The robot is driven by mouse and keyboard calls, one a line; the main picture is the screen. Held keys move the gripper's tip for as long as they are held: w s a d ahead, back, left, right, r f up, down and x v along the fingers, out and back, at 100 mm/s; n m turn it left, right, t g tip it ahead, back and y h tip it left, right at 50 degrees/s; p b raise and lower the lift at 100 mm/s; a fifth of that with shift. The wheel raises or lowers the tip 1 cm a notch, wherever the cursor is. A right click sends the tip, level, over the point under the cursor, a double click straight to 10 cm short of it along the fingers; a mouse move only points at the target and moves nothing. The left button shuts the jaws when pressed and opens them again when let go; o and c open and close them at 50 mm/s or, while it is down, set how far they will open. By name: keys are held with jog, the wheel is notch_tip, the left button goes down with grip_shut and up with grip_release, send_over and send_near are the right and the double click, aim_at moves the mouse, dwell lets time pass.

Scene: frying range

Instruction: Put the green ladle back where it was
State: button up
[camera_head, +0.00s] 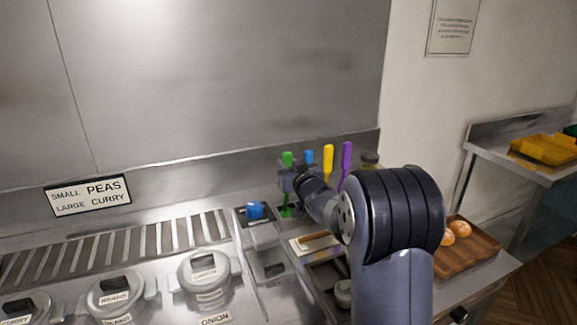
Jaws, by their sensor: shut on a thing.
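The green ladle (288,159) shows as an upright green handle near the back of the counter. Its top rises above my gripper (287,184) and a green part shows below it. My gripper is shut on the green ladle, with the arm reaching in from the right. The ladle's lower end is not clear, and I cannot tell whether it touches anything below. To its right stand a blue handle (309,156), a yellow handle (328,160) and a purple handle (346,158).
A blue item (255,210) sits in a dark holder left of my gripper. Lidded pots (203,271) line the front left. A wooden board (471,247) with orange round items lies at the right. A sign (88,195) stands by the back wall.

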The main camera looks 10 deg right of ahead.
jog(key=o, duration=1)
jog(key=shift+r, duration=0.15)
jog(key=s+d+b, duration=0.1)
jog(key=s+d, duration=0.1)
jog(key=s, duration=0.9)
jog(key=shift+s+d, duration=0.2)
jog(key=shift+s, duration=0.2)
